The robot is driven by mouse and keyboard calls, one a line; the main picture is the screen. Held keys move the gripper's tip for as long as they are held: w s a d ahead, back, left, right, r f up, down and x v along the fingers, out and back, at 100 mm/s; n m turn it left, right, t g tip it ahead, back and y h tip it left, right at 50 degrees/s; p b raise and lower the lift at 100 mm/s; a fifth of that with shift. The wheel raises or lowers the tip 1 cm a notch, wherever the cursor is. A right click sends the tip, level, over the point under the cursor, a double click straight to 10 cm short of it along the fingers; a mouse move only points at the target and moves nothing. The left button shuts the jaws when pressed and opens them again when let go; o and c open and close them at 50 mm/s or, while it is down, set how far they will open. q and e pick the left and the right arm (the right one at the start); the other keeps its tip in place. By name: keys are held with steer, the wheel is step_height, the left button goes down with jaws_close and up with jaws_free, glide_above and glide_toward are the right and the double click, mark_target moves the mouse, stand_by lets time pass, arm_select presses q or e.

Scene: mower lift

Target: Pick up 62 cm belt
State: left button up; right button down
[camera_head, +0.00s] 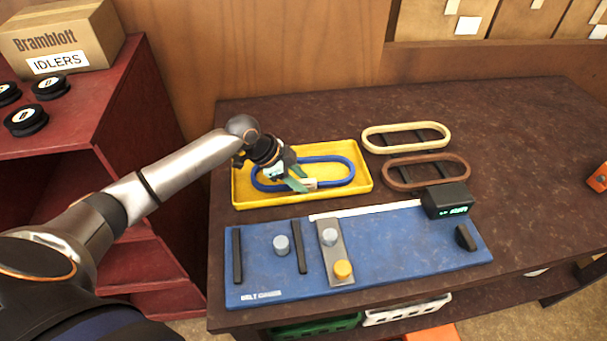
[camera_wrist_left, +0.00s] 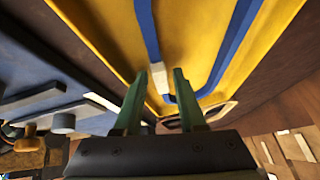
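A blue belt (camera_head: 351,172) lies as a long loop in a yellow tray (camera_head: 365,183) on the dark bench. It carries a small white label, too small to read. My left gripper (camera_head: 289,179) is over the left half of the belt, teal fingers pointing down. In the left wrist view the fingers (camera_wrist_left: 161,80) stand apart, and the labelled strand of the blue belt (camera_wrist_left: 149,32) lies just beyond and between the tips. I cannot tell whether they touch it. A cream belt (camera_head: 405,125) and a brown belt (camera_head: 388,174) lie right of the tray. My right gripper is out of view.
A blue board (camera_head: 390,260) with pegs, dark bars and a black display box (camera_head: 447,200) lies in front of the tray. A red cabinet (camera_head: 100,120) with black idlers and a cardboard box (camera_head: 60,38) stands left. The bench's right side is mostly clear.

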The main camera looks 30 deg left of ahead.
arm_select(q)
steer(key=shift+c, duration=0.3)
jaws_close()
steer(key=shift+r, duration=0.2)
